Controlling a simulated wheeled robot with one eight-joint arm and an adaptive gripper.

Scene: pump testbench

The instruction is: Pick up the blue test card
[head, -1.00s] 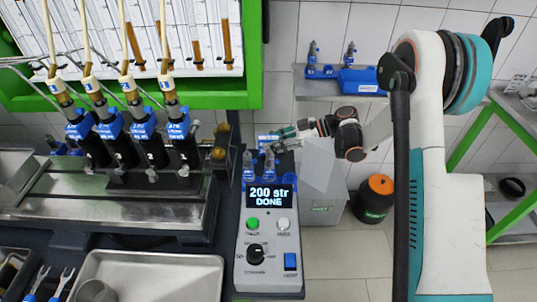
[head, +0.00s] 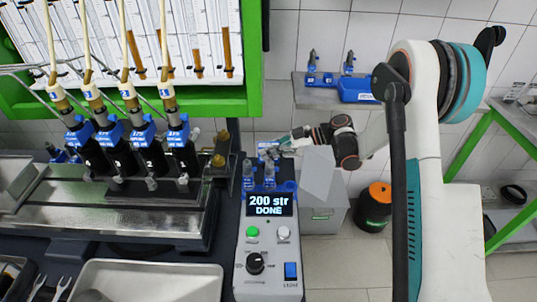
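My gripper (head: 283,144) is small and far off in the head view, at the end of my arm, behind the grey control box (head: 267,255). It points left. A small blue and white piece (head: 268,149) shows right at its fingertips, just above two small blue-based vials (head: 259,173). This piece may be the blue test card, but it is too small to tell. I cannot tell whether the fingers touch it or are closed on it. The control box display reads "200 str DONE".
A grey bin (head: 326,218) with a tilted pale panel stands below my forearm. A wall shelf (head: 312,98) with blue holders is behind. A pump bench (head: 125,215) and metal tray (head: 150,282) fill the left. An orange-topped black drum (head: 376,205) stands on the floor.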

